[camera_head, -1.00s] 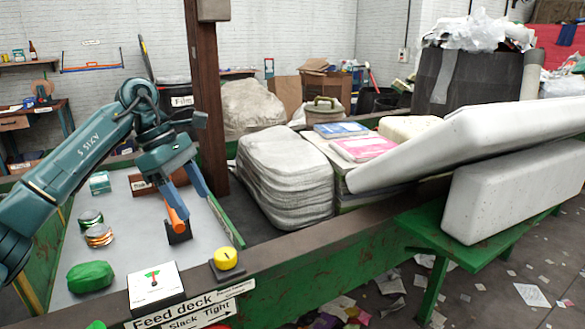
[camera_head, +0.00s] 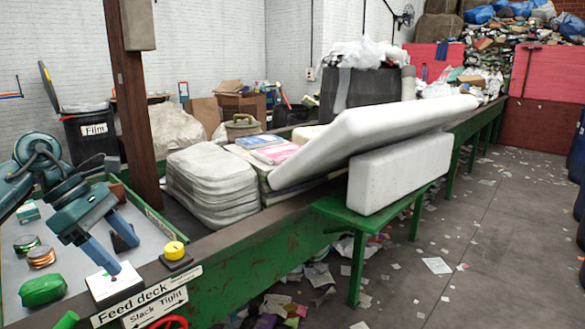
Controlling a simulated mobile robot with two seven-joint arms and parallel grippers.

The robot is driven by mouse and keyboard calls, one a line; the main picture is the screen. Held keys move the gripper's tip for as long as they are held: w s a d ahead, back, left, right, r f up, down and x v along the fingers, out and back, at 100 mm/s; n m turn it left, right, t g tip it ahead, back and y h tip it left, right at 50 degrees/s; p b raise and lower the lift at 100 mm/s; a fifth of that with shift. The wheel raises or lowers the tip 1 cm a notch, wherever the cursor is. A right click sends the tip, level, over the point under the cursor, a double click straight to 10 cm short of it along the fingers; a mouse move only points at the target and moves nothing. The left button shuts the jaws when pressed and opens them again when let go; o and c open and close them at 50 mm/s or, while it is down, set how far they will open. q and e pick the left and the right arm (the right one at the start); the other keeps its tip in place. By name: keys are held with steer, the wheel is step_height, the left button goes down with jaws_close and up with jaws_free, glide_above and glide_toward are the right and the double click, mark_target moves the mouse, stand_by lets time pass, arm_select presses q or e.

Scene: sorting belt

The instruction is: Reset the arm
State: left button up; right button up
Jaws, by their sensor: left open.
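My left gripper (camera_head: 126,257) is open, pointing down and to the right over the near edge of the feed deck. One fingertip overlaps the white panel (camera_head: 112,285) in the picture; I cannot tell whether it touches. The other finger is in front of a small black stand (camera_head: 124,238). Nothing shows between the fingers. The teal arm comes in from the left and is partly cut off by the frame edge. My right gripper is not in view.
A green lump (camera_head: 43,290) and cans (camera_head: 41,257) lie on the deck (camera_head: 75,270). A yellow button (camera_head: 175,250) sits on the rim. A bale (camera_head: 212,185) and long white blocks (camera_head: 395,178) lie to the right. A brown post (camera_head: 130,100) stands behind the gripper.

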arm_select(q)
steer(key=s+d+f+n+t+h+p, duration=0.1)
steer(key=d+f+n+t+h, duration=0.15)
steer(key=d+n+h, duration=0.7)
steer(key=s+d+f+n+t+h+p, duration=0.15)
steer(key=d+f+n+h, duration=0.25)
steer(key=d, duration=1)
steer(key=s+a+f+n+t+y, duration=0.2)
steer(key=s+f+n+y, duration=0.3)
steer(key=f+n, duration=0.3)
steer(key=s+a+f+n+t+y+p, duration=0.1)
steer(key=s+f+n+y, duration=0.4)
steer(key=n, duration=1)
steer(key=s+a+f+n+t+y, duration=0.2)
steer(key=s+f+n+y, duration=0.3)
steer(key=f+n, duration=0.6)
steer(key=shift+s+a+f+n+t+y, duration=0.25)
steer(key=shift+s+a+n+t+y, duration=0.25)
steer(key=shift+n, duration=0.35)
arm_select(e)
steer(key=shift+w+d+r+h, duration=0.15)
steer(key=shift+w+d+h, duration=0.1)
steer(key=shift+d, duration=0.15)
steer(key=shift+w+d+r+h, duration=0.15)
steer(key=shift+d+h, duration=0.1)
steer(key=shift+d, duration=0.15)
